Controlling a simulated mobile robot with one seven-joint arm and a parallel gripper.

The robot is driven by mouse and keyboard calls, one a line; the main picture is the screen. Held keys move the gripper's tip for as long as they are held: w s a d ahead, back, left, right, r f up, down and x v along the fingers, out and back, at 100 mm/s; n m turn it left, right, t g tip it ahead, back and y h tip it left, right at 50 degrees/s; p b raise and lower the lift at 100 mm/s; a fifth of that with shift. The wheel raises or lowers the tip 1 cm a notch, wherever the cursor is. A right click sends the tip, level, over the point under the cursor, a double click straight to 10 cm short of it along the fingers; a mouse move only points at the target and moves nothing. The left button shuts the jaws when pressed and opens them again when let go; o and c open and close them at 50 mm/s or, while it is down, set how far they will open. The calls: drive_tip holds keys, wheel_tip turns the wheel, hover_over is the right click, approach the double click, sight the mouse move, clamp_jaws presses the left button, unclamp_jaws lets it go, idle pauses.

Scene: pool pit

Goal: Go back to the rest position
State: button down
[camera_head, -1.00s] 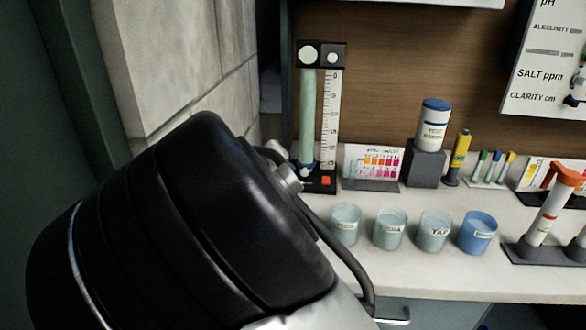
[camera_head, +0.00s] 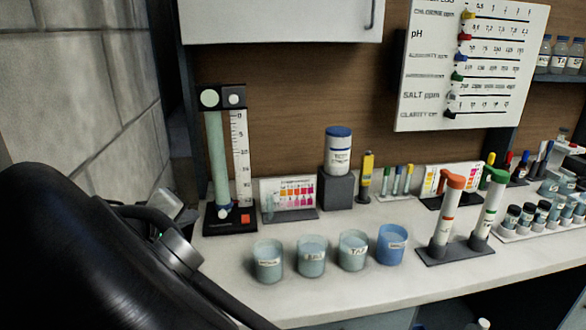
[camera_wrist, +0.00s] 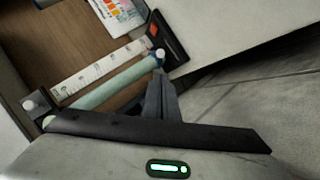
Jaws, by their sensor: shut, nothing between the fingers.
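My gripper (camera_wrist: 160,80) shows in the wrist view as grey fingers closed together, with nothing between them. In that view its tips overlap the lower part of the tube column (camera_wrist: 118,84), which has a pale green tube beside a white scale; whether they touch cannot be told. In the head view the same column (camera_head: 218,158) stands upright at the left end of the counter. My black arm fills the lower left there, and the gripper's fingers cannot be made out.
The counter (camera_head: 330,290) holds several cups (camera_head: 311,258) near its front edge. A white chart board (camera_head: 470,65) hangs above.

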idle(0.5)
drive_tip(key=d+r+m+g+h+p, duration=0.1)
drive_tip(key=d+r+m+g+p, duration=0.25)
drive_tip(key=d, duration=0.95)
drive_tip(key=d+r+m+g+p, duration=0.25)
drive_tip(key=d+r+p, duration=0.2)
drive_tip(key=d, duration=0.75)
drive_tip(key=s+d+r+m+y+p, duration=0.1)
drive_tip(key=s+d+r+m+p, duration=0.1)
drive_tip(key=s+d+r+p, duration=0.4)
drive_tip(key=s+d+r+m+y+p, duration=0.1)
drive_tip(key=s+d+r+p, duration=0.5)
drive_tip(key=s, duration=0.9)
drive_tip(key=d+r+m, duration=0.1)
drive_tip(key=d+r, duration=0.1)
drive_tip(key=d, duration=0.1)
drive_tip(key=shift+s+r+g, duration=0.2)
drive_tip(key=shift+r+g, duration=0.1)
